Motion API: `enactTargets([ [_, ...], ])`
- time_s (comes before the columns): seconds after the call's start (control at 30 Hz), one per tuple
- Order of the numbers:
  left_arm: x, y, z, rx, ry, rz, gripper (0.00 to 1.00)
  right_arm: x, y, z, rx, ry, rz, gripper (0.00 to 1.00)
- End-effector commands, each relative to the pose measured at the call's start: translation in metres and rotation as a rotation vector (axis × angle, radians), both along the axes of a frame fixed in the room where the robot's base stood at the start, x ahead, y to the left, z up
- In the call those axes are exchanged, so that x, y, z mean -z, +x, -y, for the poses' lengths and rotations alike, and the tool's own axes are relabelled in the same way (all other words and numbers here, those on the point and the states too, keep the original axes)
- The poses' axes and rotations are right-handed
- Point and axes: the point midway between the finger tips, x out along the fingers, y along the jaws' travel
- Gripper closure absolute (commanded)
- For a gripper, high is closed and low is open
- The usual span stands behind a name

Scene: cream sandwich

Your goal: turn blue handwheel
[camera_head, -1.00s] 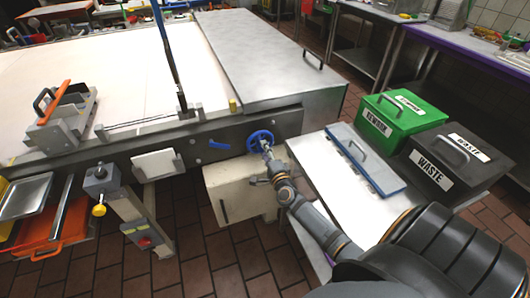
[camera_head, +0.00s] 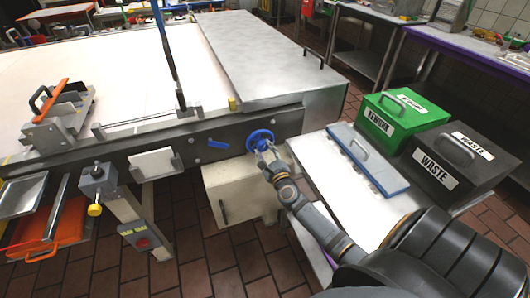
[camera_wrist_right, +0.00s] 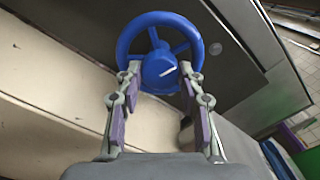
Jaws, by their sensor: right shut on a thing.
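The blue handwheel (camera_head: 260,138) is mounted on the dark side rail of the conveyor table, near its right end. In the right wrist view the handwheel (camera_wrist_right: 160,50) fills the top middle, with its hub, spokes and a white mark in sight. My right gripper (camera_head: 266,155) reaches up to it from the lower right. In the wrist view its two fingers (camera_wrist_right: 160,80) lie at the left and right of the wheel's lower part and are shut on it. My left gripper is not in view.
A cream box (camera_head: 228,190) sits below the rail. A blue lever (camera_head: 218,144) is left of the wheel. To the right, a white side table holds a blue lid (camera_head: 366,160), a green REWORK bin (camera_head: 392,122) and a black WASTE bin (camera_head: 450,160).

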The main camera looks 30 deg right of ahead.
Motion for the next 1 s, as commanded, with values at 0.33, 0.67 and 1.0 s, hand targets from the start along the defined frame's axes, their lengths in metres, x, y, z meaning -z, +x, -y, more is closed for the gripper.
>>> enactTargets([
  [0.33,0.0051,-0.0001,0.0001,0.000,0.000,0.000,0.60,0.0025,-0.0007,-0.0001,0.000,0.155,0.034,0.93],
  [0.67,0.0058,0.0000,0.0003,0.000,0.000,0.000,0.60,0.0022,-0.0008,-0.0003,0.000,0.192,0.043,0.93],
  [1.0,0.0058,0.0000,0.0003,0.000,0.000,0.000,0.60,0.0024,-0.0008,-0.0002,0.000,0.192,0.041,0.55],
])
